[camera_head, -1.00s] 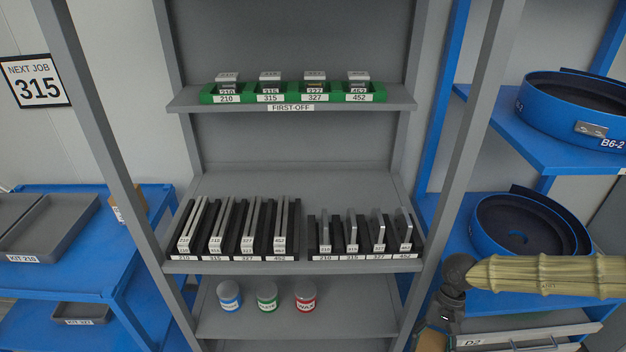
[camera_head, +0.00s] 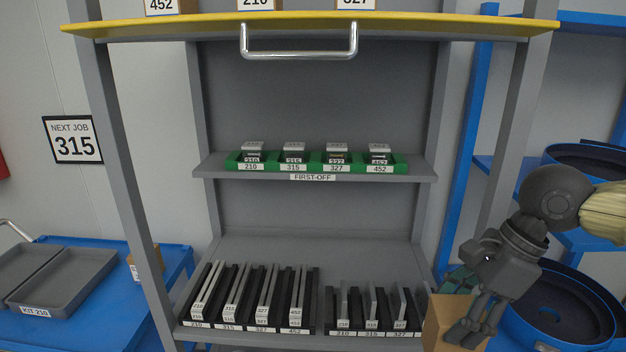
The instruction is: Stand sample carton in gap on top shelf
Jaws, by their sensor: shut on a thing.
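The top shelf (camera_head: 420,28) is a yellow board across the upper edge of the head view. Cartons labelled 452 (camera_head: 161,6), 210 (camera_head: 256,4) and 327 (camera_head: 355,4) stand on it, only their bottoms showing. To the right of 327 the visible strip of board is bare; the space higher up is cut off. My gripper (camera_head: 468,326) is at the lower right, pointing down and shut on a plain brown carton (camera_head: 440,325). The carton is well below the top shelf, in front of the rack's right side. Its lower part is cut off.
A metal handle (camera_head: 299,56) hangs below the yellow shelf's front. A green first-off tray (camera_head: 247,168) sits on the middle shelf, with slotted racks (camera_head: 318,300) below. Right of the rack stand blue shelves with round bowls (camera_head: 560,305). A sign (camera_head: 73,140) reads NEXT JOB 315.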

